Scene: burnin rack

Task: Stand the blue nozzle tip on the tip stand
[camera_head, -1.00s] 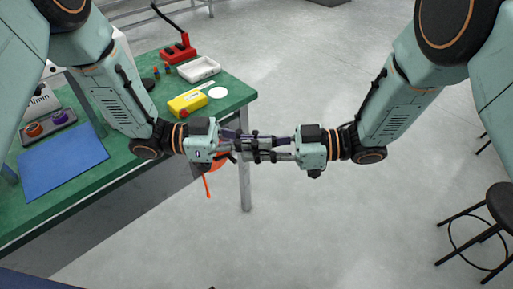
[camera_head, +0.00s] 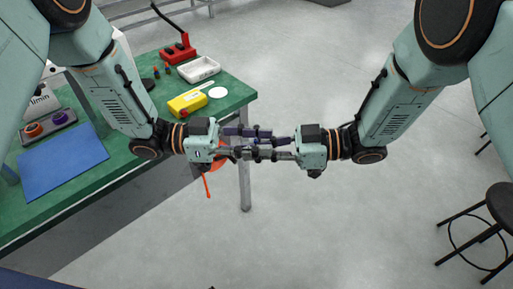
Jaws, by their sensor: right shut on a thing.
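My left gripper (camera_head: 240,143) and right gripper (camera_head: 268,147) meet tip to tip in mid-air, off the green table's right edge. Their dark fingers overlap. The left fingers are spread apart. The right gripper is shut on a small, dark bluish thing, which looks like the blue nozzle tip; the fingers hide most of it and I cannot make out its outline. I cannot tell for sure which thing is the tip stand. Small coloured pieces (camera_head: 168,70) stand at the back of the table.
The green table (camera_head: 130,165) lies at the left with a blue mat (camera_head: 62,162), a yellow case (camera_head: 187,103), a white tray (camera_head: 199,68), a red device (camera_head: 178,52) and a grey block with coloured knobs (camera_head: 48,124). A black stool (camera_head: 500,203) stands right.

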